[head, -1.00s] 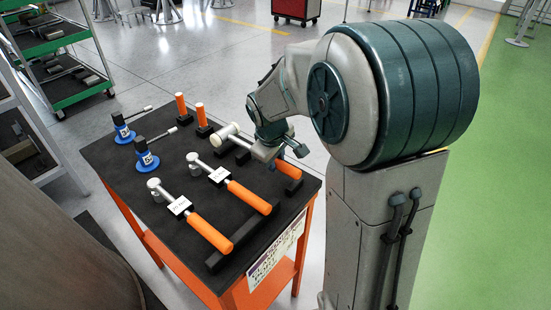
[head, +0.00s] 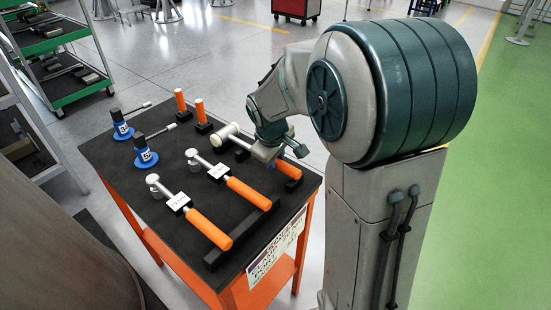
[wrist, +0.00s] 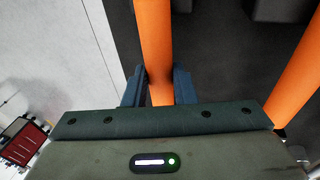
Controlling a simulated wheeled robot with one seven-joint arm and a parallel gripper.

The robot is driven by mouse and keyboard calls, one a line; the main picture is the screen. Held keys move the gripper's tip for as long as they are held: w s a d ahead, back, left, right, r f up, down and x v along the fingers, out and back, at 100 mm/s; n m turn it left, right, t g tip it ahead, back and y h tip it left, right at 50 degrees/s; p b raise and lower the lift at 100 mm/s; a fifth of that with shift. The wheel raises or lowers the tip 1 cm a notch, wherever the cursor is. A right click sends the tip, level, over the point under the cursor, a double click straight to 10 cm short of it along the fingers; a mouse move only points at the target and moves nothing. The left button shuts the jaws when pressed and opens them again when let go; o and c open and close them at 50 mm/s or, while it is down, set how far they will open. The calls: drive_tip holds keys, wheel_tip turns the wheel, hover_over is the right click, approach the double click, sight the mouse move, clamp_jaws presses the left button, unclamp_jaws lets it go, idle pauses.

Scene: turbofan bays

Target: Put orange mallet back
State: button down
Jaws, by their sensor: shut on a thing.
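The orange mallet has a pale cylindrical head (head: 221,135) and an orange handle (head: 288,168). It lies roughly level at the right rear of the black tabletop (head: 150,225), low over or on black rest blocks; contact is unclear. My gripper (head: 264,152) is shut across the handle and hides its middle in the head view. In the wrist view, the orange handle (wrist: 154,45) runs between the two dark fingers (wrist: 158,88).
Two orange-handled hammers (head: 248,194) (head: 208,229) with white tags lie parallel in front of the mallet. Two upright orange handles (head: 200,110) (head: 180,101) and two blue-based tools (head: 145,152) (head: 121,127) stand at the back and left. A green-edged cart (head: 50,60) is beyond.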

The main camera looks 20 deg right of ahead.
drive_tip(key=shift+f, duration=0.2)
drive_tip(key=c, duration=1.1)
unclamp_jaws()
drive_tip(key=shift+r, duration=0.1)
drive_tip(key=v, duration=1.3)
drive_tip(key=shift+r+p, duration=0.35)
drive_tip(key=shift+s+a, duration=0.1)
drive_tip(key=shift+s, duration=0.05)
